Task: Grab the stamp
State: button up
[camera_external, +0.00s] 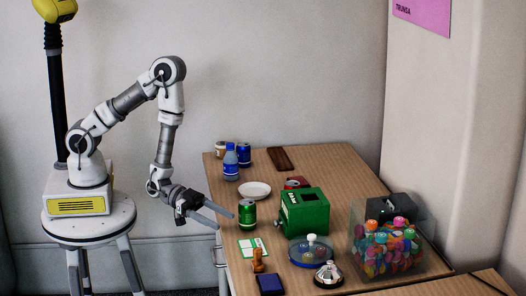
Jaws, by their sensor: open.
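The stamp (258,261), a small orange-brown upright piece with a knob-like top, stands near the front left edge of the wooden table (335,215). My gripper (224,220) is open and empty at the table's left edge. Its two fingers point right and slightly down, above and to the left of the stamp in the picture, apart from it. The fingertips are close to a green can (247,213).
A dark blue pad (271,285) lies just below the stamp, and a green-white card (252,247) just above. A silver bell (328,275), a round blue dish (311,252), a green box (304,211) and a clear bin (388,245) of colourful items stand to the right.

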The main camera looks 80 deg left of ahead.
jog(key=n+t+h+b, duration=0.1)
jog(key=b, duration=0.1)
send_near(258, 260)
jog(key=x, duration=0.3)
jog(key=r+b+x, duration=0.1)
jog(key=x, duration=0.5)
jog(key=shift+w+a+r, duration=0.1)
jog(key=shift+w+r, duration=0.05)
jog(key=shift+w, duration=0.25)
grip_shut()
